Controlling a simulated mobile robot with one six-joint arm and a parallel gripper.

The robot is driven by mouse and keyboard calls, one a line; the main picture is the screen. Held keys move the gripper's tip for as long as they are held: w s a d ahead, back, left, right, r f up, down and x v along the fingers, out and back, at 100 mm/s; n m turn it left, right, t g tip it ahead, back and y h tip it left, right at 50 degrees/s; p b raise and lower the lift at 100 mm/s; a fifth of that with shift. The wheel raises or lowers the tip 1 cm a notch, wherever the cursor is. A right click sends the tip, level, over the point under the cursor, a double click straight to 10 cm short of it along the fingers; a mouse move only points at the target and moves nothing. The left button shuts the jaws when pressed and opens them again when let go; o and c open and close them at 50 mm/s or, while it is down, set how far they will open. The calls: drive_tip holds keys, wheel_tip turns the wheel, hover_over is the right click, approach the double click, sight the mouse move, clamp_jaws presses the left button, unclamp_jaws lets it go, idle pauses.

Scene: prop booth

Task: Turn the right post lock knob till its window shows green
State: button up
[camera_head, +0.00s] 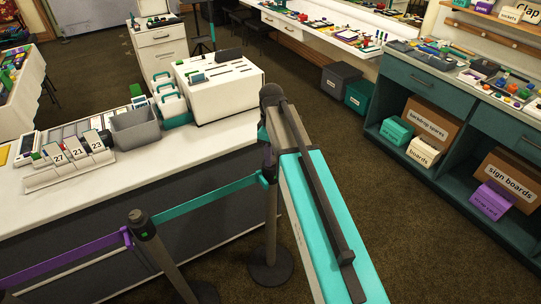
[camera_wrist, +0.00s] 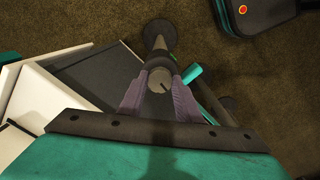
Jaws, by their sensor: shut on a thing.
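The right post (camera_head: 271,215) stands upright on a round dark base, with a teal belt (camera_head: 205,197) running left from its head. In the wrist view its grey round knob (camera_wrist: 160,79) carries a dark line mark on top. My gripper (camera_wrist: 160,88) is shut on the knob, with one dark purple finger on each side. The post's base (camera_wrist: 160,34) shows beyond it. In the head view my arm hides part of the post's top area.
A left post (camera_head: 145,226) with a purple belt (camera_head: 72,259) stands nearer. A white-topped counter (camera_head: 150,165) with a grey bin (camera_head: 135,127) and number cards lies behind the belts. Teal shelving (camera_head: 425,88) stands at the right. Open carpet lies between.

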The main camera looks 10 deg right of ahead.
drive_tip(key=shift+a, duration=0.1)
idle(0.4)
drive_tip(key=o, duration=1.1)
drive_tip(key=shift+r, duration=0.15)
drive_tip(key=shift+r, duration=0.5)
drive_tip(key=shift+r+b, duration=1.55)
drive_tip(key=shift+r, duration=4.7)
